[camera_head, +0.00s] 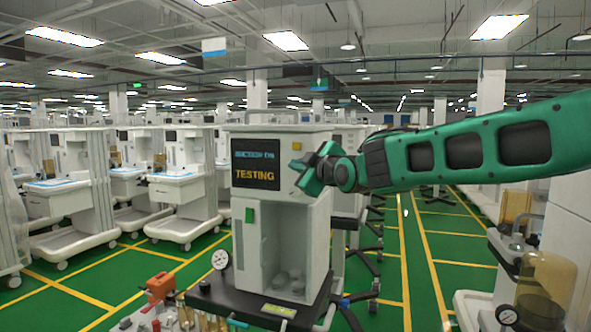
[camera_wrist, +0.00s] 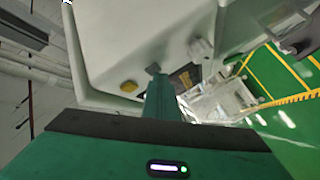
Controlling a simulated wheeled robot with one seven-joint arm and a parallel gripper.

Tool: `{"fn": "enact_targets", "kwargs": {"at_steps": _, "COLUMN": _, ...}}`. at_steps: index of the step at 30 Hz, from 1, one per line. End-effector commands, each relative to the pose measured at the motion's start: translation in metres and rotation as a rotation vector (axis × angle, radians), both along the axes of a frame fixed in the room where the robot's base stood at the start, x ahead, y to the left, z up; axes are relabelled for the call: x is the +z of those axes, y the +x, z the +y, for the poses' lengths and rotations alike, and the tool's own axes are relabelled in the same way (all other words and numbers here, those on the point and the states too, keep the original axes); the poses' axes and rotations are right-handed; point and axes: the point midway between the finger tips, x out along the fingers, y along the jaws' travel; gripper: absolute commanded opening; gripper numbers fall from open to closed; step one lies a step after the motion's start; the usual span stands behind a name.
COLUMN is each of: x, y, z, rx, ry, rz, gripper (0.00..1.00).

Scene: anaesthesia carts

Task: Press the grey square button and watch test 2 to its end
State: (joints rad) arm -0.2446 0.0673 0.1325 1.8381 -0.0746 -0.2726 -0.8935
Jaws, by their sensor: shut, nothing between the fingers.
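The white cart (camera_head: 300,220) stands in front of me. Its dark screen (camera_head: 256,162) shows a line of blue text, too small to read surely, and "TESTING" in yellow below. My green gripper (camera_head: 305,170) is shut and empty, at the screen's right edge in the head view. In the wrist view, the closed fingers (camera_wrist: 160,90) point at the white panel. A small dark grey square button (camera_wrist: 153,68) shows just beyond the fingertips; I cannot tell whether they touch it.
A pale knob (camera_wrist: 200,48) sticks out of the panel right of the fingers. A pressure gauge (camera_head: 220,259) and an orange-red part (camera_head: 160,286) are at the cart's front left. Other white carts (camera_head: 185,190) stand at left.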

Motion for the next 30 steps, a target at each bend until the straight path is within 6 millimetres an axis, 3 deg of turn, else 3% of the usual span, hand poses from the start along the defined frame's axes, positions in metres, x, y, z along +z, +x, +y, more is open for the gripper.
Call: {"fn": "enact_targets", "kwargs": {"at_steps": 30, "x": 0.0, "y": -0.017, "z": 0.006, "rx": 0.0, "ry": 0.0, "rz": 0.0, "gripper": 0.0}}
